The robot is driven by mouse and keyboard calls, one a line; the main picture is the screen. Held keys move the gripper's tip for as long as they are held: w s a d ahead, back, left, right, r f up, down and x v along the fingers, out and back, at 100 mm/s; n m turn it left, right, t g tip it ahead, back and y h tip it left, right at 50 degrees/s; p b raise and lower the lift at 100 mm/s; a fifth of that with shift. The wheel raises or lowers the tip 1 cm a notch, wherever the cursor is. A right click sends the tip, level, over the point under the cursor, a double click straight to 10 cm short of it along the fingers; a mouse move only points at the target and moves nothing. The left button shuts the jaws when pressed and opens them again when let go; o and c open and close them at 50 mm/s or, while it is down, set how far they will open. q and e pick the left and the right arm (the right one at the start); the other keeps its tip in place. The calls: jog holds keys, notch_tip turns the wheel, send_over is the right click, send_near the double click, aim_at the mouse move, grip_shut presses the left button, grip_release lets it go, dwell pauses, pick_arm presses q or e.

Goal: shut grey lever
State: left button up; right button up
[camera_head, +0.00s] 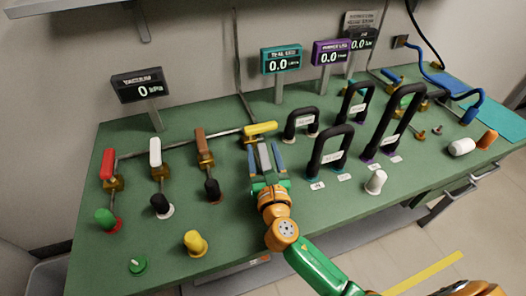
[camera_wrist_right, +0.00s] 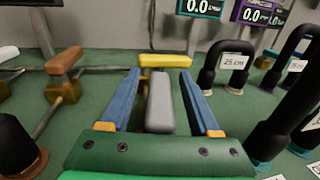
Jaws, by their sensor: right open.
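The grey lever (camera_head: 264,158) is at the middle of the green bench, just in front of a yellow lever. In the right wrist view the grey lever (camera_wrist_right: 159,107) is a rounded grey bar pointing along my fingers. My right gripper (camera_head: 264,150) is open, and its two blue fingers lie on either side of the lever. The wrist view shows a gap between the lever and the fingers of my right gripper (camera_wrist_right: 160,76). The lever's near end is by the green palm, and its base is hidden. My left gripper is not in view.
The yellow lever (camera_head: 260,129) lies crosswise beyond the fingertips. Red (camera_head: 108,163), white (camera_head: 155,152) and brown (camera_head: 201,145) levers stand to the left along a pipe. Black-handled loops (camera_head: 329,148) stand close on the right. A yellow knob (camera_head: 195,243) is at the front.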

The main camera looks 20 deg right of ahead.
grip_shut()
dwell(1.3)
